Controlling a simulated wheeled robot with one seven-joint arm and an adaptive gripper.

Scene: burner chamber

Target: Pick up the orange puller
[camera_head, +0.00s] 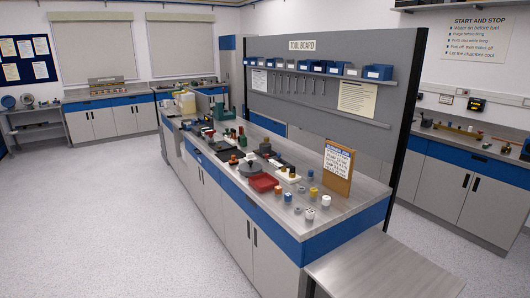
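I cannot make out for certain which thing is the orange puller. A small orange-brown piece (278,190) stands near the front of the middle bench (330,218), to the right of a red tray (263,182). Another small orange-topped piece (233,159) stands farther back on the same bench, by a dark plate. Both are too small to tell their exact shape. My gripper is not in view.
Small white, grey and yellow parts crowd the bench's near end, below a wooden-framed notice (338,170). A tool board (320,85) with blue bins rises behind. A lower grey table (385,268) adjoins the bench end. The floor (110,220) at left is clear.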

